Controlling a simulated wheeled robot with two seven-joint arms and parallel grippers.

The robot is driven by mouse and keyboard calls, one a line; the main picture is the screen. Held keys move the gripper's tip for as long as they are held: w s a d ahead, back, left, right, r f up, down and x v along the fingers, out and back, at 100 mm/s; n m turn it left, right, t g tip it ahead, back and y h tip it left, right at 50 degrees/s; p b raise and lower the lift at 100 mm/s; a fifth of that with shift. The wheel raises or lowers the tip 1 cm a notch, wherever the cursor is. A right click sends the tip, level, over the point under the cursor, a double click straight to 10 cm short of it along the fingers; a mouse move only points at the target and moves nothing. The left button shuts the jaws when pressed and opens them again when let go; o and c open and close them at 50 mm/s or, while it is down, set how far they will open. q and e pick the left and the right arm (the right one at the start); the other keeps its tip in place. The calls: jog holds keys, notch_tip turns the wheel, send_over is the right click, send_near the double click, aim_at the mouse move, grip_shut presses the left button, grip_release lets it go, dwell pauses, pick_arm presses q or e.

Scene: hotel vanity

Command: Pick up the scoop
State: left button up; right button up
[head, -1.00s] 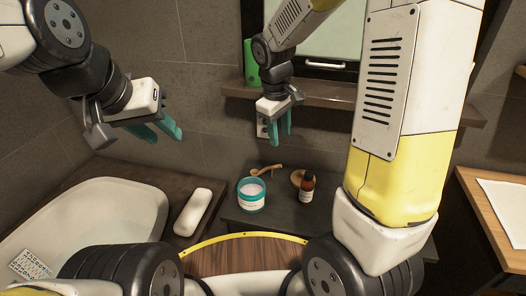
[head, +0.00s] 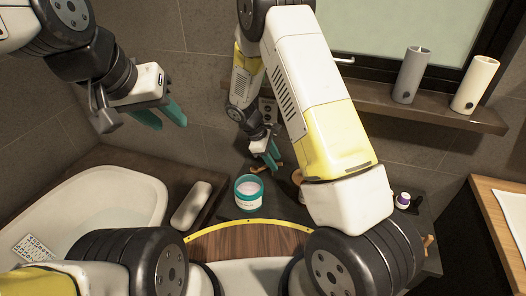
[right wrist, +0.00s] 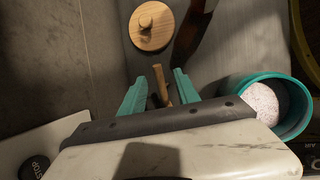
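The wooden scoop (head: 253,169) lies on the dark counter behind the jar, partly covered by my right gripper in the head view. My right gripper (head: 271,160) is low over it, fingers pointing down. In the right wrist view, the teal fingers of the right gripper (right wrist: 159,88) are apart, with the scoop's wooden handle (right wrist: 160,82) between them. I cannot see either finger touching it. The teal jar (head: 249,204) with white powder stands just in front; it also shows in the right wrist view (right wrist: 296,112). My left gripper (head: 162,115) is open and empty, high over the tub side.
A round wooden lid with a knob (right wrist: 150,32) lies beyond the fingers. My right arm hides part of the counter. A white bar-shaped object (head: 192,205) lies left of the jar, beside the white tub (head: 130,165). Two cylinders (head: 411,75) (head: 474,85) stand on the shelf.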

aim_at(278, 164)
jog(key=x, duration=0.3)
jog(key=shift+d+f, duration=0.15)
jog(key=shift+c, duration=0.2)
grip_shut()
jog(key=shift+s+r, duration=0.15)
jog(key=shift+r, duration=0.4)
notch_tip(278, 164, up, 11)
jog(key=s+a, duration=0.3)
jog(key=s, duration=0.6)
jog(key=s+a, duration=0.4)
jog(key=s, duration=0.5)
jog(key=shift+a+f, duration=0.25)
jog(key=shift+a, duration=0.1)
